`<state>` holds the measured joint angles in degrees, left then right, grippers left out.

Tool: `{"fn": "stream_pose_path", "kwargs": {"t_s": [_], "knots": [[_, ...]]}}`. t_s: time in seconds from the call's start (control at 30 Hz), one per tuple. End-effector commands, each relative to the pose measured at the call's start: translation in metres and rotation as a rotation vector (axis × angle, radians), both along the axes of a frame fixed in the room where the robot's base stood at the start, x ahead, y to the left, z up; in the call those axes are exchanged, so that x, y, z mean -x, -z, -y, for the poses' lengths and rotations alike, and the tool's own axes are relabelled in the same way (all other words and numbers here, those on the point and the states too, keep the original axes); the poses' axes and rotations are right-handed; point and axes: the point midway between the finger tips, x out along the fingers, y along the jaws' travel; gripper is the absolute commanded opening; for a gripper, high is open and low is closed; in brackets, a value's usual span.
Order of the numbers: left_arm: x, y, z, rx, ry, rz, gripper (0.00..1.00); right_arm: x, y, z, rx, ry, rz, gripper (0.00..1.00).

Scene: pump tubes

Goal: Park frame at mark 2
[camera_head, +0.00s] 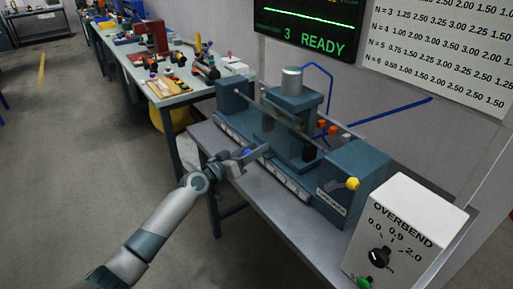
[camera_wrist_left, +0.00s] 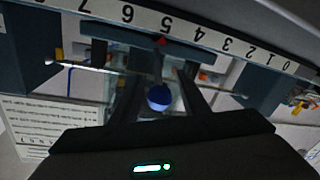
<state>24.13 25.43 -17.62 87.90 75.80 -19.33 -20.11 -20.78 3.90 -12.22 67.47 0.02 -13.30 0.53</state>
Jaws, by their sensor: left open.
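The frame is a teal upright carriage (camera_head: 290,125) on a bench machine, with a grey cylinder on top. Its red pointer (camera_wrist_left: 162,40) is close to the 5 on the white number scale (camera_wrist_left: 197,33), which appears upside down in the left wrist view. Mark 2 (camera_wrist_left: 247,50) is further right there. A blue ball knob (camera_wrist_left: 158,97) shows between the fingers of my left gripper (camera_wrist_left: 160,84). In the head view my left gripper (camera_head: 249,153) is open at the front of the carriage, around or just short of the knob; contact is unclear. My right gripper is out of view.
A yellow knob (camera_head: 352,184) sticks out of the machine's right end block. A white OVERBEND dial box (camera_head: 405,235) stands at the bench's right end. A screen (camera_head: 310,25) reads "3 READY". A cluttered second table (camera_head: 180,98) stands behind left.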

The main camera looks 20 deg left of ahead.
Motion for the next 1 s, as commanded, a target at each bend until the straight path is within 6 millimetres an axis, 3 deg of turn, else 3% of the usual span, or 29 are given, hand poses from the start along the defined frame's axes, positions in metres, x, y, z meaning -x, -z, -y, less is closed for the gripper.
{"fn": "stream_pose_path", "kwargs": {"t_s": [0.43,0.6,1.0], "knots": [[-0.0070,0.0000,0.0041,0.001,0.000,0.000,0.41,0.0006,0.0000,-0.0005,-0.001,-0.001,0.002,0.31],[-0.0069,0.0001,0.0040,0.001,0.000,0.000,0.01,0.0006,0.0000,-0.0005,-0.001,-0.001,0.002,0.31],[-0.0083,0.0010,0.0019,0.000,0.000,0.000,0.00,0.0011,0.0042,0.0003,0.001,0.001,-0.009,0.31]]}}
